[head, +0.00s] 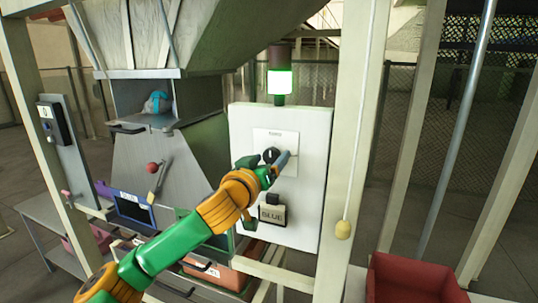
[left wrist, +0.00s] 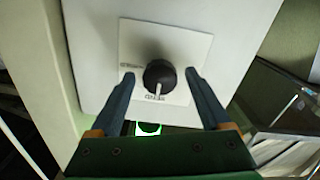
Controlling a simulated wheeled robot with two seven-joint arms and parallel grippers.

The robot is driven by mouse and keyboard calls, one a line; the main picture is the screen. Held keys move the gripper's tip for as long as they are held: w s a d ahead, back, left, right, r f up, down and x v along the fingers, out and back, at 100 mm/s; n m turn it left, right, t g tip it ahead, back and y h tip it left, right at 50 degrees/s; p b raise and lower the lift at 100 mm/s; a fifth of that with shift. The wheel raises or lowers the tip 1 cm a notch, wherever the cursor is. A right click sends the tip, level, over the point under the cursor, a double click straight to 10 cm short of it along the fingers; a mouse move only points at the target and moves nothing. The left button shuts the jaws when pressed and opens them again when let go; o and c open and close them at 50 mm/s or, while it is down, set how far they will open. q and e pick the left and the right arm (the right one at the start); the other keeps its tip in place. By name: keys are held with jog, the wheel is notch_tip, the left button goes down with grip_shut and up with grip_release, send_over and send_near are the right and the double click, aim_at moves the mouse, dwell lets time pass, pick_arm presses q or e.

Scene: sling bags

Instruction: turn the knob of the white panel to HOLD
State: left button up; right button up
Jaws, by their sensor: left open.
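The white panel (head: 310,185) stands upright, with a dark round knob (head: 270,155) on a pale square plate. In the left wrist view the knob (left wrist: 159,74) has a white pointer line aimed down the picture, at small lettering on the plate (left wrist: 193,48) that I cannot read surely. More small lettering is at the plate's left. My left gripper (left wrist: 159,76) is open, with one finger on each side of the knob and visible gaps to it. In the head view the left gripper (head: 272,165) is in front of the plate. My right gripper is not in view.
A lit green lamp (head: 279,80) tops the panel. A grey machine (head: 165,150) stands at left. A pale post and hanging cord with a yellow knob (head: 343,230) are right of the panel. A red bin (head: 415,275) is lower right.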

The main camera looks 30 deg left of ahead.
pick_arm(q)
jog(key=shift+s, duration=0.15)
jog(key=c, duration=0.3)
grip_shut()
